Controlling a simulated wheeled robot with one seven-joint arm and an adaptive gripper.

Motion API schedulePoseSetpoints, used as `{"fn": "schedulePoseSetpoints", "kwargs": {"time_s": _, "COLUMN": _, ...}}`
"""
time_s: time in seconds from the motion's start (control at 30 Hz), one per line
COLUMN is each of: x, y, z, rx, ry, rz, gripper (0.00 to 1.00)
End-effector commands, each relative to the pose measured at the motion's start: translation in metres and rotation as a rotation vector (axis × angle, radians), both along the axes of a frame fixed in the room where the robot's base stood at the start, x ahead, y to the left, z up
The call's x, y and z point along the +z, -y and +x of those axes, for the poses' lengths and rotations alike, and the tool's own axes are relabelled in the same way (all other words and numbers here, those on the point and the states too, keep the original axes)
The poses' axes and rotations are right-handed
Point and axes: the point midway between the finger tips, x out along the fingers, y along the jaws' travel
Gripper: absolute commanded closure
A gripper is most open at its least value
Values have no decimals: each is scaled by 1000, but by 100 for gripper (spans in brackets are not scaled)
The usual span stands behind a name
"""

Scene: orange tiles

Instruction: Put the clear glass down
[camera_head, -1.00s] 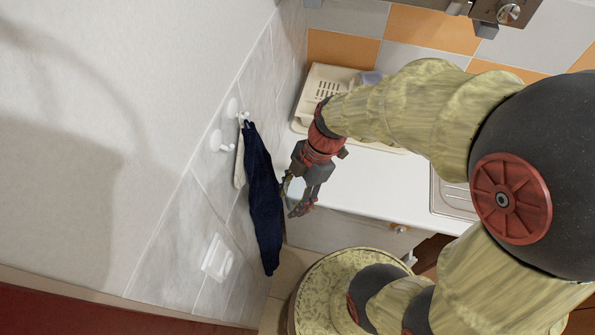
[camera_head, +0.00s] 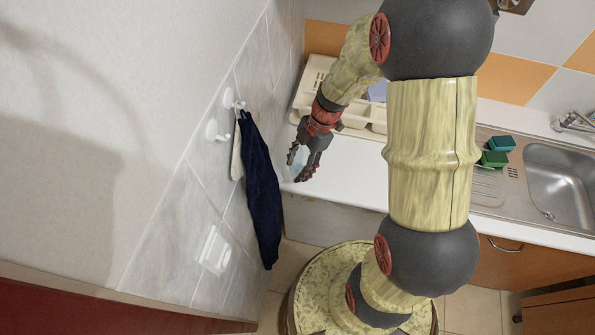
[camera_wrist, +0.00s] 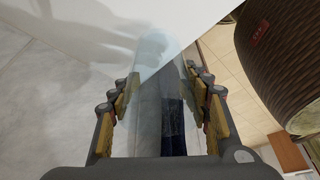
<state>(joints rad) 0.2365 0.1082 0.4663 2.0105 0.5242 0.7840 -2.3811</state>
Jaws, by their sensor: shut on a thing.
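The clear glass (camera_wrist: 158,75) is between the two fingers of my gripper (camera_wrist: 160,100) in the wrist view, and the fingers are shut on it. It is see-through, and the dark cloth shows through it. In the head view my gripper (camera_head: 304,164) is over the left end of the white counter, near its front edge. The glass shows there only as a faint pale patch (camera_head: 301,160) between the fingers. I cannot tell whether the glass touches the counter.
A navy cloth (camera_head: 262,200) hangs from white wall hooks (camera_head: 233,100) left of my gripper. A cream dish rack (camera_head: 315,82) stands behind. Green sponges (camera_head: 497,152) and a steel sink (camera_head: 560,185) are at right. White counter (camera_head: 350,180) in front of the rack is bare.

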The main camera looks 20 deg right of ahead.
Motion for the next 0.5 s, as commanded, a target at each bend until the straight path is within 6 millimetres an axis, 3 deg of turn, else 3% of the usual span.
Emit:
{"fn": "schedulePoseSetpoints", "kwargs": {"time_s": 0.2, "x": -29, "y": -1, "z": -1, "rx": 0, "ry": -3, "rz": 1, "gripper": 84}}
{"fn": "schedulePoseSetpoints", "kwargs": {"time_s": 0.5, "x": -30, "y": 0, "z": -1, "rx": 0, "ry": -1, "rz": 1, "gripper": 84}}
